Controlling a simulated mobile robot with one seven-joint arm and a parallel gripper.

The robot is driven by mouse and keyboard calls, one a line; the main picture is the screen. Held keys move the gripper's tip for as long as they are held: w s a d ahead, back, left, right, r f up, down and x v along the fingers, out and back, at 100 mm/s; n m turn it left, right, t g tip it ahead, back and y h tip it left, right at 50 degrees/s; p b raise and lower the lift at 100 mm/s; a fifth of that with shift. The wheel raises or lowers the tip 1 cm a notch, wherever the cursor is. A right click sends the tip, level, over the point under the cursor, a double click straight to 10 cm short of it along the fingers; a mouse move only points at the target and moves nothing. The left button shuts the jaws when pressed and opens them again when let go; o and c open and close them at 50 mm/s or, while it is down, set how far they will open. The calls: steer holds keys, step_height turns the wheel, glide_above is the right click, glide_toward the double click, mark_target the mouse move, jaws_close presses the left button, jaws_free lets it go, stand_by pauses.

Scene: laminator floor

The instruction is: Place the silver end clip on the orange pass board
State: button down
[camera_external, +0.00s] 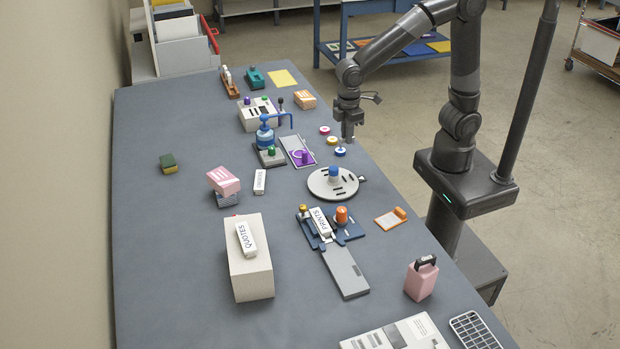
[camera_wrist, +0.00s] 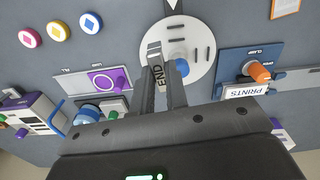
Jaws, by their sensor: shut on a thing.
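My gripper (camera_external: 348,137) is above the table near its right edge, past the white round plate. In the wrist view, my gripper (camera_wrist: 161,84) is shut on the silver end clip (camera_wrist: 154,50), a small piece with a dark END label that sticks out past the fingertips. The clip is too small to make out in the external view. The orange pass board (camera_external: 387,220) lies flat near the table's right edge, with an orange clip at one end. Part of it shows at the top right of the wrist view (camera_wrist: 285,8), apart from my gripper.
The white slotted plate (camera_external: 322,190) with its blue knob stands between my gripper and the board. Beside it are a blue PRINTS fixture (camera_external: 352,233) with an orange knob, a purple-ended stand (camera_external: 294,144) and small coloured discs (camera_external: 332,140).

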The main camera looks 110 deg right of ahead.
steer(key=s+a+n, duration=0.5)
steer(key=a+n, duration=0.3)
steer(key=a, duration=0.4)
glide_toward(391, 219)
steer(key=shift+d+f, duration=0.3)
steer(key=shift+d, duration=0.1)
steer(key=shift+a+f, duration=0.4)
steer(key=shift+a, duration=0.1)
steer(key=shift+f, duration=1.9)
steer(key=shift+f, duration=0.1)
steer(key=c, duration=1.4)
jaws_free()
steer(key=shift+c, duration=0.2)
step_height(391, 219, up, 12)
